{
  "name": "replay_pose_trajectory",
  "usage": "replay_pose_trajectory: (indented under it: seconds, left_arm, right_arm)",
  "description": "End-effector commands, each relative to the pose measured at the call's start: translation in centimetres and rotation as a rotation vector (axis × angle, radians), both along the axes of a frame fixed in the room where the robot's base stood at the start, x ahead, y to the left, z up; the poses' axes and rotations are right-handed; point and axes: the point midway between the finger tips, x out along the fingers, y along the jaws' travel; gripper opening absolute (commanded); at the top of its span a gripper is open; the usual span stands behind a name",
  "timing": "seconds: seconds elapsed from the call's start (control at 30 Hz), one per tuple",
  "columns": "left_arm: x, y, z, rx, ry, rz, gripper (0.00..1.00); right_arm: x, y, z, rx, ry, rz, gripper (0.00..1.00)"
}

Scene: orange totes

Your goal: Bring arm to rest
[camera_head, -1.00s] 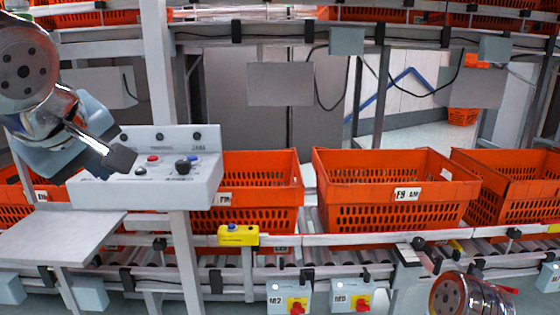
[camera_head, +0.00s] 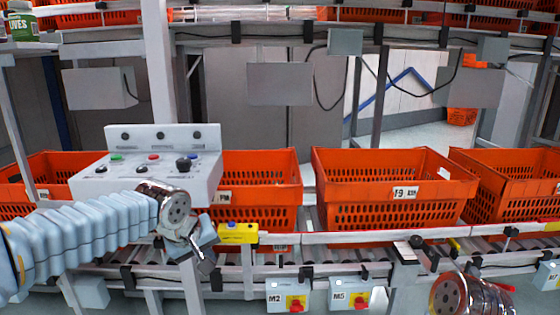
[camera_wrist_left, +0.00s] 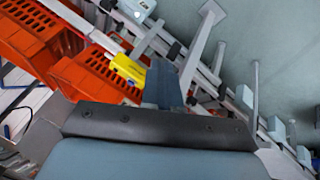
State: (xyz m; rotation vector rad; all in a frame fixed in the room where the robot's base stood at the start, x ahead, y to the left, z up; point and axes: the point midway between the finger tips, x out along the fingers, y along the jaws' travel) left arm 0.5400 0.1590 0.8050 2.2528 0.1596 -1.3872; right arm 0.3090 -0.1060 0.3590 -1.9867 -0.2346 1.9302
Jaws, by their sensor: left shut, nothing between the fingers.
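My left arm comes in from the left in the head view. Its gripper (camera_head: 205,258) is shut and empty, pointing down in front of the conveyor frame, below the control box (camera_head: 150,180) and left of the yellow button box (camera_head: 238,233). In the left wrist view the shut gripper (camera_wrist_left: 163,85) shows in front of the conveyor, with the yellow box (camera_wrist_left: 128,68) just left of it. At the lower right of the head view, part of my right arm's wrist shows, with a dark part beside it; whether its fingers are open or shut is unclear.
Orange totes (camera_head: 395,198) stand in a row on the roller conveyor behind the rail. Red-knob switch boxes (camera_head: 290,297) hang below it. A green-labelled jar (camera_head: 22,22) stands on the shelf at upper left. Grey panels (camera_head: 280,84) hang above the totes.

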Motion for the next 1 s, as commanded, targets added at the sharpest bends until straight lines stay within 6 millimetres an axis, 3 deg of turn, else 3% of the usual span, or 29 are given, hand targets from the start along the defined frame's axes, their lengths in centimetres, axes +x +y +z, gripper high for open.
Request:
replay_pose_trajectory:
  seconds: [0.03, 0.13, 0.23, 0.4, 0.5, 0.6, 0.7, 0.8, 1.0]
  left_arm:
    - [0.3, -1.0, -4.8, -0.013, 0.053, -0.056, 0.0]
    - [-0.2, -3.0, -13.4, -0.058, 0.118, -0.162, 0.0]
    - [-2.5, -4.7, -21.9, -0.107, 0.177, -0.245, 0.0]
    - [-9.8, -6.2, -34.4, -0.166, 0.263, -0.321, 0.0]
    - [-15.0, -6.3, -39.5, -0.168, 0.303, -0.343, 0.0]
    - [-19.3, -5.9, -42.6, -0.152, 0.335, -0.357, 0.0]
    - [-22.0, -5.5, -44.1, -0.132, 0.353, -0.367, 0.0]
    - [-23.2, -5.3, -44.6, -0.122, 0.358, -0.371, 0.0]
    - [-23.2, -5.3, -44.7, -0.119, 0.356, -0.373, 0.0]
  right_arm:
    - [0.0, 0.0, 0.0, 0.0, 0.0, 0.0, 0.43]
    - [0.0, 0.0, 0.0, 0.0, 0.0, 0.0, 0.43]
    - [0.0, 0.0, 0.0, 0.0, 0.0, 0.0, 0.43]
    - [0.0, 0.0, 0.0, 0.0, 0.0, 0.0, 0.43]
    - [0.0, 0.0, 0.0, 0.0, 0.0, 0.0, 0.43]
    - [0.0, 0.0, 0.0, 0.0, 0.0, 0.0, 0.43]
    - [0.0, 0.0, 0.0, 0.0, 0.0, 0.0, 0.43]
    - [0.0, 0.0, 0.0, 0.0, 0.0, 0.0, 0.43]
    - [0.0, 0.0, 0.0, 0.0, 0.0, 0.0, 0.43]
